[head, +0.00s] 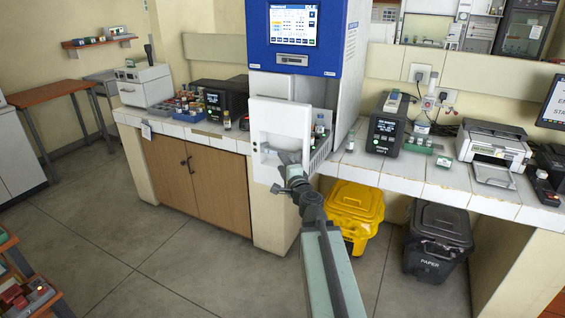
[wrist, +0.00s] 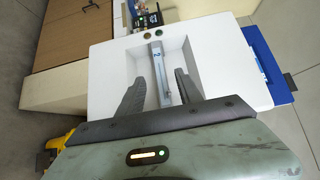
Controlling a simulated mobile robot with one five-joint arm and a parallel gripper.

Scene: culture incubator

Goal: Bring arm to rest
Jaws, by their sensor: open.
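My gripper (head: 286,168) is in front of the white door (head: 281,113) of the tall blue and white incubator (head: 348,50). In the wrist view my gripper (wrist: 160,77) is open. Its two dark fingers reach into the recess of the white door (wrist: 105,75), one on each side of a grey bar handle (wrist: 157,62). Whether either finger touches the handle I cannot tell. The door stands ajar, with a vial (head: 320,125) showing past its right edge. My arm stretches forward from the bottom of the head view.
A tiled bench runs on both sides, with vials and a rack (head: 188,103) at left and a printer (head: 493,148) at right. A yellow bin (head: 356,205) and a black paper bin (head: 438,240) stand below. The floor (head: 160,240) at front left is clear.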

